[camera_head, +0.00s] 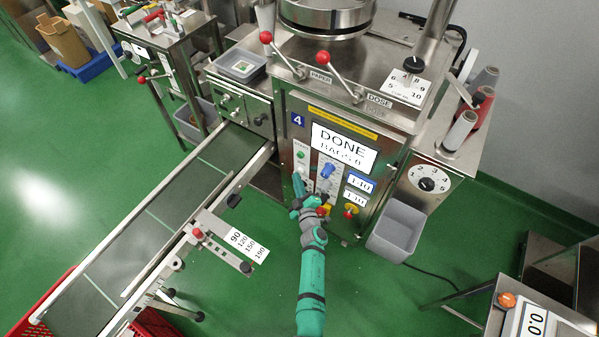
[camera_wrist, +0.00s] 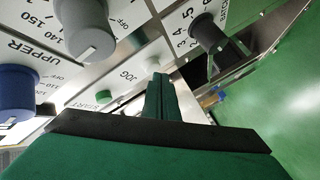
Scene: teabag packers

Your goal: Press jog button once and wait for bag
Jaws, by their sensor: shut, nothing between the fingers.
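In the wrist view, the pale jog button (camera_wrist: 153,64) sits beside the printed word JOG, just beyond my fingertips. My gripper (camera_wrist: 161,80) is shut and empty, pointing at that button. I cannot tell whether the fingertips touch it. In the head view, my gripper (camera_head: 297,178) is at the panel's left side, below the green start button (camera_head: 300,155), and covers part of the panel. The conveyor belt (camera_head: 165,215) looks bare.
In the wrist view, a green start button (camera_wrist: 104,97), a grey knob (camera_wrist: 92,42), a blue knob (camera_wrist: 15,93) and a dark selector knob (camera_wrist: 207,36) are close around my fingers. A grey bin (camera_head: 397,229) hangs at the machine's right. Green floor lies open in front.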

